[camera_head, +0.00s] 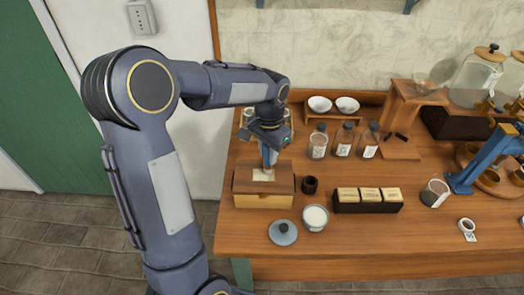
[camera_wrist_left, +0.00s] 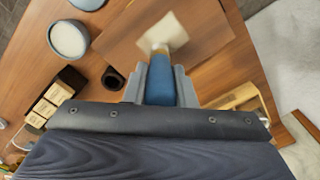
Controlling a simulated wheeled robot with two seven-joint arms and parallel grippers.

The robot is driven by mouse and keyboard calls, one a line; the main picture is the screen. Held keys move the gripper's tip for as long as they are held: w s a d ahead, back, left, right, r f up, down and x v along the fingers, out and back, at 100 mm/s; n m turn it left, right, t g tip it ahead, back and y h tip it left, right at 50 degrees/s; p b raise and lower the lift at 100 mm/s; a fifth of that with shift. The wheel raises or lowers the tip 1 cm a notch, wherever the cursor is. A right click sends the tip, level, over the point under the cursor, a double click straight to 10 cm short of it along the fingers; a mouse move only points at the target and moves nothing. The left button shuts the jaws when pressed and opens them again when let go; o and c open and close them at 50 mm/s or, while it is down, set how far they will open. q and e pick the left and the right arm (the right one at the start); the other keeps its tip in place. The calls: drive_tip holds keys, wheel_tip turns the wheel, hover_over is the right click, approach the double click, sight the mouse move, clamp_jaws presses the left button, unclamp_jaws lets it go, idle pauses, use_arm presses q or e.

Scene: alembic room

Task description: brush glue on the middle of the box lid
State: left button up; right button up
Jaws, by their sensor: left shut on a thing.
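My left gripper (camera_head: 269,148) is shut on a brush with a blue handle (camera_wrist_left: 160,85), and points down over the wooden box. The box lid (camera_head: 246,178) is brown and closed on a lighter wooden body (camera_head: 263,201). A pale square patch (camera_wrist_left: 171,30) lies on the middle of the lid. My right gripper is not in view.
A small dark cup (camera_head: 310,185) stands just right of the box. A dark tray holds labelled blocks (camera_head: 368,194). Several bottles (camera_head: 343,141) stand behind. A blue stand (camera_head: 480,160), a jar (camera_head: 434,192) and a tape roll (camera_head: 467,225) are at right. The table's front strip (camera_head: 380,255) is clear.

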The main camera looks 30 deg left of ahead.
use_arm(q)
drive_tip(key=shift+w+d, duration=0.3)
drive_tip(key=shift+d, duration=0.25)
drive_tip(key=shift+s+d, duration=0.4)
drive_tip(key=shift+s, duration=0.3)
drive_tip(key=shift+s+a, duration=0.4)
drive_tip(key=shift+a, duration=0.3)
drive_tip(key=shift+s+a, duration=0.45)
drive_tip(key=shift+a, duration=0.2)
drive_tip(key=shift+s+a, duration=0.4)
drive_tip(key=shift+a, duration=0.3)
drive_tip(key=shift+d, duration=0.1)
drive_tip(key=shift+w+d, duration=0.65)
drive_tip(key=shift+d, duration=0.35)
drive_tip(key=shift+w+d, duration=0.6)
drive_tip(key=shift+d, duration=0.35)
drive_tip(key=shift+s+a, duration=0.4)
drive_tip(key=shift+a, duration=0.3)
drive_tip(key=shift+s+a, duration=0.45)
drive_tip(key=shift+a, duration=0.2)
drive_tip(key=shift+s+a, duration=0.4)
drive_tip(key=shift+a, duration=0.3)
drive_tip(key=shift+w, duration=0.1)
